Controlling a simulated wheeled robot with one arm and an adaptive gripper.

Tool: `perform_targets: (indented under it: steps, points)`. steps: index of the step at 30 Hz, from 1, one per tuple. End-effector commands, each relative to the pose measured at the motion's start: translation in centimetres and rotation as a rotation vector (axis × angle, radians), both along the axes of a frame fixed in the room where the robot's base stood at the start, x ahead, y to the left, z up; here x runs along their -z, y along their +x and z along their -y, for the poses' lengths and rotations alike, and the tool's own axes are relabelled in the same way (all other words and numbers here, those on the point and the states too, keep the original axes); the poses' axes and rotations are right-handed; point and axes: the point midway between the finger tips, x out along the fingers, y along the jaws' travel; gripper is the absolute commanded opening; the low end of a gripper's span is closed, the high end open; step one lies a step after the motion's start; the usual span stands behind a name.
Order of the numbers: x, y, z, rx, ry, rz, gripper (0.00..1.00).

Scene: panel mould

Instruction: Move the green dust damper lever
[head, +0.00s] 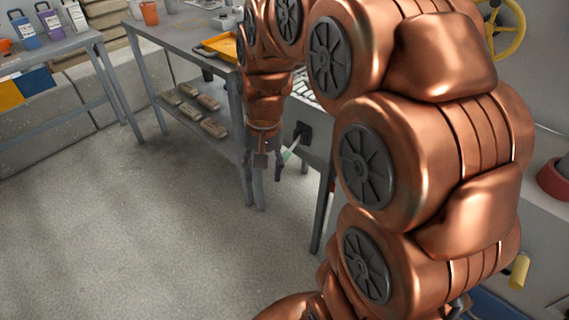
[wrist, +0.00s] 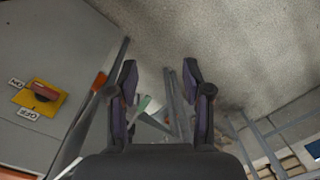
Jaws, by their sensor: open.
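The green-tipped damper lever (head: 289,154) is a pale rod that slants down and left from a dark square mount (head: 304,132) on the side of the grey bench. My gripper (head: 264,173) points down just left of the lever's green end in the head view. In the wrist view my gripper (wrist: 159,75) is open, with its two dark fingers apart. The green lever end (wrist: 142,104) shows between the fingers there, nearer the left finger. I cannot tell whether a finger touches it. The lever's lower part in the wrist view is partly hidden by my gripper.
A red-tipped lever (wrist: 99,82) stands left of my gripper in the wrist view. A yellow plate with a red switch (wrist: 42,92) is farther left. The bench's lower shelf (head: 205,120) holds several tan blocks. The floor (head: 150,215) at left is clear.

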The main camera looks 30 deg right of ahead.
Motion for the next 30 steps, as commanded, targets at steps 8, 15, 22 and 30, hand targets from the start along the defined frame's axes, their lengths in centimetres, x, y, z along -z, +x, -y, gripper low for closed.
perform_targets:
  steps: [8, 15, 22, 30]
  points:
    - [5.5, 8.4, 6.6, 0.289, 0.018, 0.047, 0.50]
    - [10.2, 14.0, 13.3, 0.526, 0.029, 0.092, 0.50]
    - [12.8, 16.6, 17.6, 0.664, 0.034, 0.120, 0.50]
    - [13.9, 17.2, 18.5, 0.696, 0.037, 0.124, 0.50]
